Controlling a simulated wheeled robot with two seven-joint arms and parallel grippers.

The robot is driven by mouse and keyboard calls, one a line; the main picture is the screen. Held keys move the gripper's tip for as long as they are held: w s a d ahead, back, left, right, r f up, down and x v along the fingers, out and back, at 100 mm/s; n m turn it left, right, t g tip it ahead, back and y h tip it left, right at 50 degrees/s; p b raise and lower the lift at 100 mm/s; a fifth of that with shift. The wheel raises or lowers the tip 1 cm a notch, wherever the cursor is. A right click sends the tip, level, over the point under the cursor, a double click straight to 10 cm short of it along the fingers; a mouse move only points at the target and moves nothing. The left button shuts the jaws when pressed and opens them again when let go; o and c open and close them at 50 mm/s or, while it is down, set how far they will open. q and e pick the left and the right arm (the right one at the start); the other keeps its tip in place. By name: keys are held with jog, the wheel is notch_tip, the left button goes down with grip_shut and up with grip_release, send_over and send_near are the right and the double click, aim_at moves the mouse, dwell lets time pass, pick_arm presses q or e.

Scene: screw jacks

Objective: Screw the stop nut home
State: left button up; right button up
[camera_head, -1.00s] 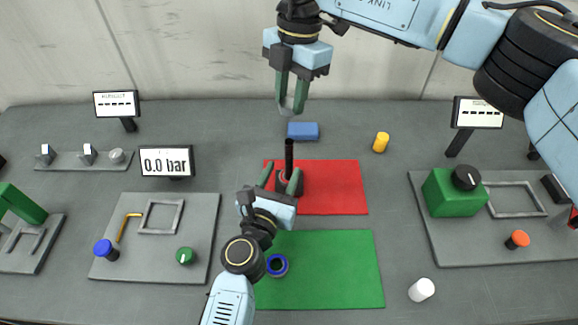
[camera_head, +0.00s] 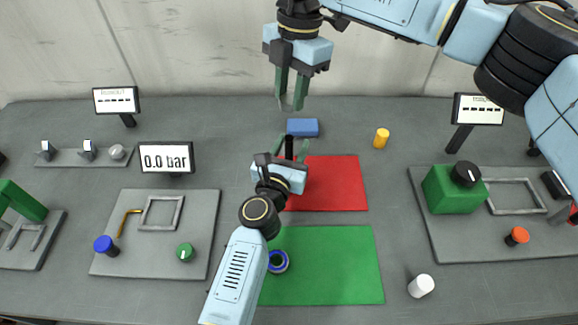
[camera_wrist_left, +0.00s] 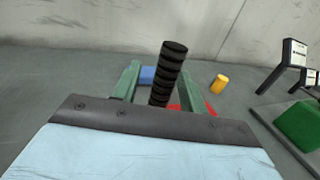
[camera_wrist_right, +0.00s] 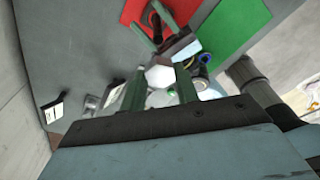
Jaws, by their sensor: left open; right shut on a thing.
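A black threaded spindle (camera_wrist_left: 169,72) stands upright over the red mat (camera_head: 340,183); its top (camera_head: 289,146) also shows in the head view. My left gripper (camera_head: 290,147) is open, with one finger on either side of the spindle; whether they touch it I cannot tell. The jack's body below is hidden by this gripper in the head view. My right gripper (camera_head: 291,98) points down, behind and above the spindle. It is shut on a pale six-sided nut (camera_wrist_right: 159,77), apart from the spindle.
A blue block (camera_head: 303,128) and a yellow cylinder (camera_head: 382,138) stand behind the red mat. A blue ring (camera_head: 278,262) sits on the green mat (camera_head: 335,265), partly behind my left arm. A white cylinder (camera_head: 421,286) stands to the right. Panels with knobs flank both sides.

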pick_arm(q)
grip_shut()
pick_arm(e)
send_over(288, 138)
jog(key=shift+w+d+f, duration=0.15)
jog(key=shift+f, duration=1.1)
jog(key=shift+w+d+f, duration=0.1)
jog(key=shift+w+f, duration=0.05)
jog(key=shift+f, duration=1.1)
jog(key=shift+f, duration=0.1)
jog(key=shift+f, duration=0.8)
jog(key=shift+f, duration=0.55)
